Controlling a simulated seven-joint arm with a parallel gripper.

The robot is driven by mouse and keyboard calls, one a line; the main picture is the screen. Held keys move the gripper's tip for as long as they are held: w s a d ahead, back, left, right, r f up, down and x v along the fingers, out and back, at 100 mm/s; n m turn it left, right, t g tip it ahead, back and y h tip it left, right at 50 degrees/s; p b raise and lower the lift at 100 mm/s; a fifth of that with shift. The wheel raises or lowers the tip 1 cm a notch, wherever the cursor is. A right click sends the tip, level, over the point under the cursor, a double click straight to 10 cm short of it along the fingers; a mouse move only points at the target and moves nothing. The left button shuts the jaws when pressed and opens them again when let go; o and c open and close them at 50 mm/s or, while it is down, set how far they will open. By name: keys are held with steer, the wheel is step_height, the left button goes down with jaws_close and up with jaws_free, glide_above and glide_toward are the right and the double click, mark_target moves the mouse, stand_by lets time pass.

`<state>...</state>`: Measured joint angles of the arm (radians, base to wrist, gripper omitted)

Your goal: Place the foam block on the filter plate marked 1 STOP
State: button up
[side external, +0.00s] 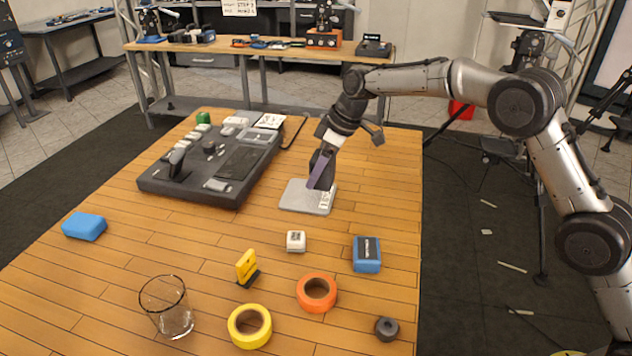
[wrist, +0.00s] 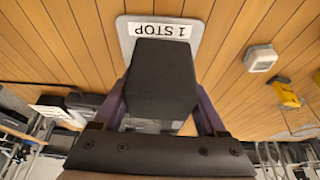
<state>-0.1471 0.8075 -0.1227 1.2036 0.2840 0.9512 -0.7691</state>
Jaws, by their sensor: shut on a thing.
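The dark grey foam block (wrist: 162,78) is between the two purple fingers of my gripper (wrist: 160,108) in the wrist view. My gripper (side external: 319,184) is shut on it, pointing down over the filter plate (side external: 292,196) in the side view. The pale grey plate has a white label reading 1 STOP, also clear in the wrist view (wrist: 160,30), just beyond the block. The block hides much of the plate there. I cannot tell whether the block touches the plate.
A large dark console (side external: 205,165) stands left of the plate. In front are a white cube (side external: 296,241), a blue box (side external: 367,255), orange tape (side external: 316,292), yellow tape (side external: 249,326), a yellow clip (side external: 247,267) and a glass (side external: 167,307). A blue block (side external: 84,226) lies far left.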

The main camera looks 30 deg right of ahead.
steer(key=shift+w+f, duration=0.2)
steer(key=shift+f, duration=0.05)
steer(key=shift+w+f, duration=0.1)
steer(key=shift+f, duration=1.45)
steer(key=shift+f, duration=0.1)
steer(key=o, duration=1.2)
steer(key=shift+f, duration=0.1)
steer(key=shift+o, duration=0.2)
steer(key=shift+r, duration=0.5)
steer(key=v, duration=1.1)
steer(key=shift+r, duration=0.15)
steer(key=shift+s+d, duration=0.15)
steer(key=shift+s, duration=0.05)
